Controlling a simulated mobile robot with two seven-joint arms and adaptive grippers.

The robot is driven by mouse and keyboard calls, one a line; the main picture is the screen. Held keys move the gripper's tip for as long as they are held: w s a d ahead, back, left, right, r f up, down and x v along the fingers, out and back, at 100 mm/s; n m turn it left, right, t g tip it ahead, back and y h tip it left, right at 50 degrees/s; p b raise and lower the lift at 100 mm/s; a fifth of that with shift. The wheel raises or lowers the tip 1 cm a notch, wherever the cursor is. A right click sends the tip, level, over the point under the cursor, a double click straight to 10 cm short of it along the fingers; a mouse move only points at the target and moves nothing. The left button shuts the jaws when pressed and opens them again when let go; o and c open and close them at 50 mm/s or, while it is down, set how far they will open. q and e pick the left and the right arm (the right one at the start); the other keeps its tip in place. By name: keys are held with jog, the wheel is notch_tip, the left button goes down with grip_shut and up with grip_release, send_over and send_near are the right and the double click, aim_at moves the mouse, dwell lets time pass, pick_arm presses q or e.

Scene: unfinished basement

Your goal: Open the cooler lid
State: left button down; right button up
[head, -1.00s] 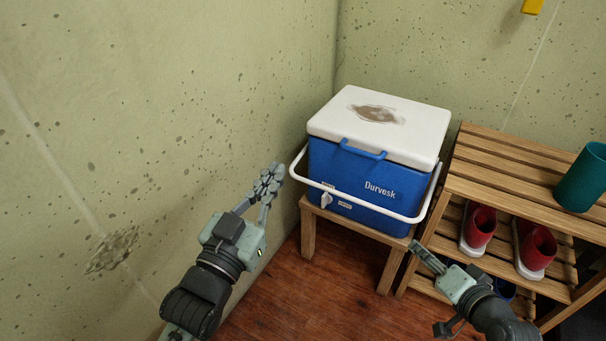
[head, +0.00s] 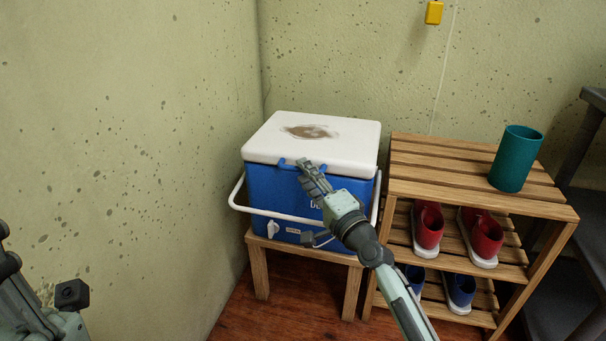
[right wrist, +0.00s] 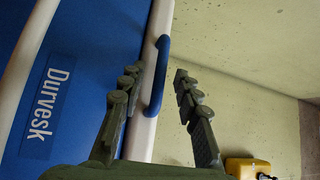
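The cooler (head: 275,192) is a blue box with a white lid (head: 345,130), which lies shut on it and has a brown stain on top. A blue handle (head: 285,163) sits at the lid's front edge. A white carrying bail (head: 240,205) hangs around the front. My right gripper (head: 305,166) is at the lid's front edge, over the handle, and hides part of it. In the right wrist view, the right gripper (right wrist: 158,75) is open and the handle (right wrist: 160,75) shows between its fingers; contact cannot be told. Only part of my left arm shows at the lower left.
The cooler stands on a low wooden stand (head: 258,262) in a wall corner. To its right is a slatted wooden rack (head: 470,180) with a teal cup (head: 515,158) on top and red shoes (head: 428,228) and blue shoes below. A dark shelf (head: 585,200) is at far right.

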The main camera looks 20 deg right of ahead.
jog(key=shift+w+a, duration=0.1)
jog(key=shift+w, duration=0.45)
grip_shut()
